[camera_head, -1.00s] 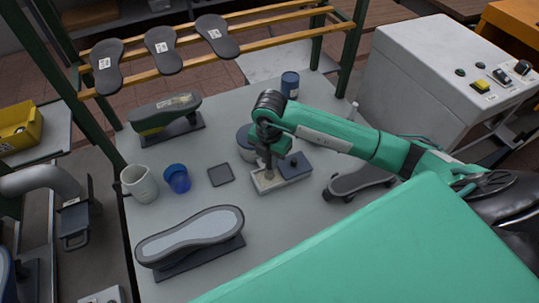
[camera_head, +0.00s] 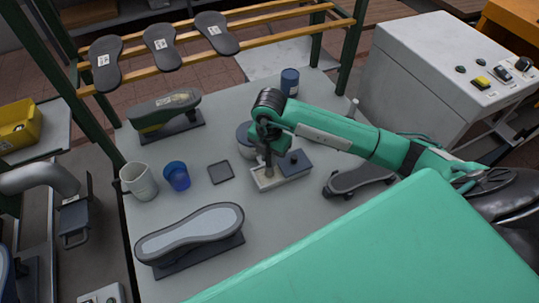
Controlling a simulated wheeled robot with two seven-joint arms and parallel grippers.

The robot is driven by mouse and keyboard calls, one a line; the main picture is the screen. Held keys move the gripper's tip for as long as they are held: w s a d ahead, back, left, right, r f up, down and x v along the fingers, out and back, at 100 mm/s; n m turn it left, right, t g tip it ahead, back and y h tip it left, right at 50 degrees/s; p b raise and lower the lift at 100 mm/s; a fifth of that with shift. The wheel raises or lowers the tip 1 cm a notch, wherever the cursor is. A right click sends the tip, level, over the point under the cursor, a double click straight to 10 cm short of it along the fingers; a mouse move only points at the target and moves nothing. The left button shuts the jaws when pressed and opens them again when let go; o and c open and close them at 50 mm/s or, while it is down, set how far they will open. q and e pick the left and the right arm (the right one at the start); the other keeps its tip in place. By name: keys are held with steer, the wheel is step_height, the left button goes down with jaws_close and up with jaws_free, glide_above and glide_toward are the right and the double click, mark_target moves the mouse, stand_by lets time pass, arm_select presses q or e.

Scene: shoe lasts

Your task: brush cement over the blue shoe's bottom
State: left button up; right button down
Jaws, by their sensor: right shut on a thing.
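My right gripper (camera_head: 268,136) is shut on a brush (camera_head: 268,163), which points down into the pale open part of a small tray (camera_head: 266,183). Its bristle end is hard to make out. A shoe (camera_head: 192,233) lies bottom up on a dark stand at the front left, its broad light-grey bottom facing up. Another shoe (camera_head: 163,112), greenish at the toe, is bottom up on a stand at the back left. I cannot tell clearly which shoe is blue. My left gripper is out of view.
On the table are a white cup (camera_head: 139,181), a blue cup (camera_head: 177,177), a dark square pad (camera_head: 221,172), a grey pot (camera_head: 245,140) and a blue can (camera_head: 290,82). A rack (camera_head: 270,16) with soles stands behind. The table is clear between tray and front shoe.

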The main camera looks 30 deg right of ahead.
steer(key=shift+f+b, duration=0.35)
steer(key=shift+f, duration=0.1)
stand_by(1.2)
steer(key=shift+r+p, duration=2.3)
steer(key=shift+r, duration=1.3)
